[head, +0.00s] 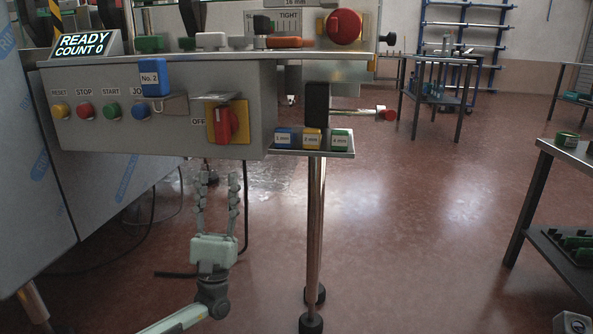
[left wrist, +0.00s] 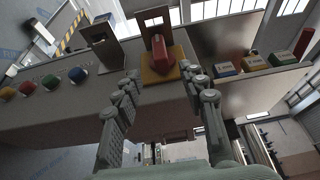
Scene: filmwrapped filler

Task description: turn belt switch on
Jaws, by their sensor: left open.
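The belt switch appears to be the red rotary handle (head: 227,124) on a yellow plate (head: 211,116) at the right end of the grey control panel (head: 180,78). The word OFF is printed to its left. In the left wrist view the red handle (left wrist: 162,52) stands out from its yellow plate, beyond the fingertips. My left gripper (head: 218,172) is open and empty, fingers pointing up, just below the switch in the head view. In the left wrist view its fingers (left wrist: 163,84) lie apart, to either side below the handle. My right gripper is not in view.
Yellow, red, green and blue buttons (head: 111,112) sit left of the switch, with a blue No. 2 tag (head: 154,78). A small shelf (head: 311,154) with several labelled blocks juts out at right. A red emergency knob (head: 344,26) is above. Floor below is mostly clear.

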